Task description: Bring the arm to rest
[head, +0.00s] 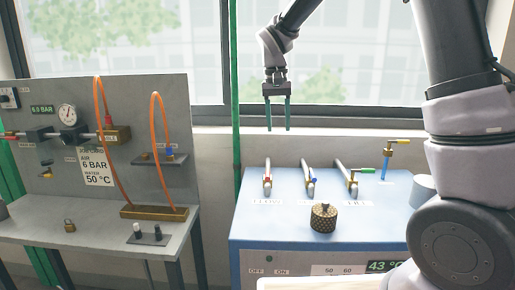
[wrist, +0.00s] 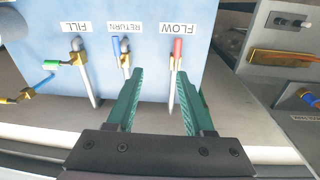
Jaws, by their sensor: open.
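My gripper (head: 277,114) hangs in the air above the back edge of the blue cabinet (head: 283,238), pointing down. Its two green fingers are apart and nothing is between them in the head view. In the wrist view my gripper (wrist: 158,105) shows its fingers spread, with the red-handled FLOW valve (wrist: 177,62) and the blue-handled RETURN valve (wrist: 125,58) beyond them. My arm comes down from the top of the head view, and its thicker links fill the right side.
A green-handled FILL valve (head: 352,181) and a knurled brass cap (head: 323,217) are on the cabinet top. A grey bench (head: 85,240) with a panel, gauge (head: 68,115) and orange hoses (head: 157,135) stands left. A green post (head: 235,100) rises between them. The window is behind.

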